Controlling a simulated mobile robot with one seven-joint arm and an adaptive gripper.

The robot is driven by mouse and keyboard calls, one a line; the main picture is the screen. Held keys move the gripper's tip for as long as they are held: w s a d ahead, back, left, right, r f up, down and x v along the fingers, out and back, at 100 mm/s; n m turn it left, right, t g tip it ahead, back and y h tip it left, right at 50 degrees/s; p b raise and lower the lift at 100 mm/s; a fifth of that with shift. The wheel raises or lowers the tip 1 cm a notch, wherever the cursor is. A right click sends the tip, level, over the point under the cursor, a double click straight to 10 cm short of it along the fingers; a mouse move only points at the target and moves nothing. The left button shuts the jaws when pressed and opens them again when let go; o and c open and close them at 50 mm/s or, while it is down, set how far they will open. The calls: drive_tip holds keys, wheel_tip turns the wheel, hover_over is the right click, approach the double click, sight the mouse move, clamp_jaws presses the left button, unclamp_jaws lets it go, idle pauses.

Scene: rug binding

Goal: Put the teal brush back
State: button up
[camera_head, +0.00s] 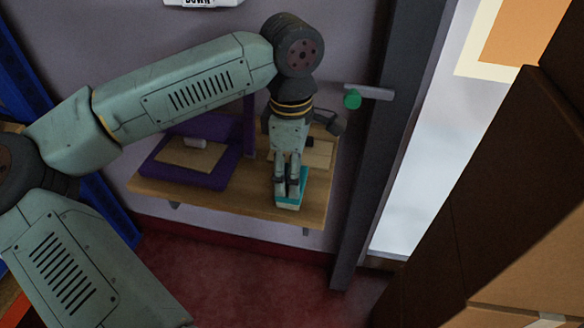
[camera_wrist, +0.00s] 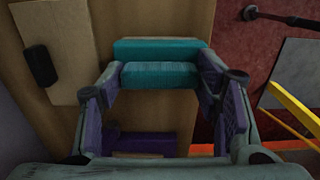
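The teal brush (camera_head: 289,202) is at the front right part of a wooden shelf, beneath my gripper (camera_head: 287,192). In the wrist view the brush (camera_wrist: 160,74) shows as a darker teal strip beside a brighter teal block. The fingers cover part of the brush in the head view. I cannot tell whether it rests on the shelf.
A purple tray (camera_head: 163,177) with a small pale object (camera_head: 195,143) stands left on the shelf (camera_head: 245,205). A pale board (camera_head: 318,154) lies behind the gripper.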

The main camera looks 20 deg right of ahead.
drive_tip(key=o, duration=0.4)
drive_tip(key=shift+c, duration=0.2)
wheel_tip(320, 180, up, 12)
drive_tip(key=shift+r+b, duration=0.2)
drive_tip(key=shift+b, duration=0.15)
